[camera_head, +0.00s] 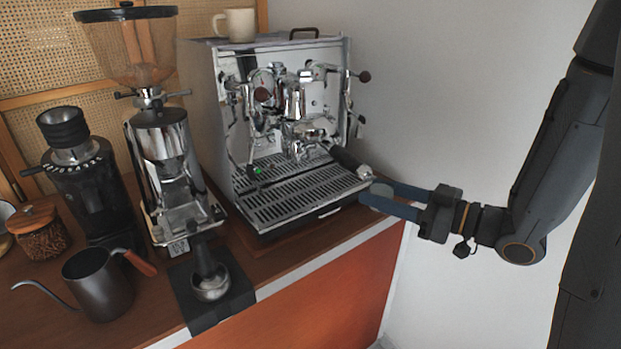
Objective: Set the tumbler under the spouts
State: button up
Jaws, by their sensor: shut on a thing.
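The espresso machine (325,67) stands on the cart, with a portafilter (345,158) locked in its group and its black handle pointing toward front right. The spouts (298,152) show small under the group, above the slotted drip tray (292,198). My gripper (382,197) reaches in from the right, at the tray's front right corner, just below the handle's end. Its fingers are shut on a small greyish, see-through thing, which looks like the tumbler (377,195). The fingers hide much of it, so I cannot tell its tilt or whether it touches the machine.
The portafilter handle juts out close above my fingertips. The drip tray looks bare. A cream mug (236,24) stands on the machine.

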jog(key=p, duration=0.3)
send_over(311, 190)
jog(key=v, duration=0.3)
jog(key=shift+d, duration=0.1)
jog(key=x, duration=0.3)
jog(key=shift+w+a+f+p, duration=0.1)
jog(key=shift+a+f+p, duration=0.15)
jog(key=shift+p, duration=0.15)
jog(key=shift+d+f, duration=0.15)
jog(key=shift+f, duration=0.35)
jog(key=shift+f, duration=0.2)
jog(key=o, duration=1.2)
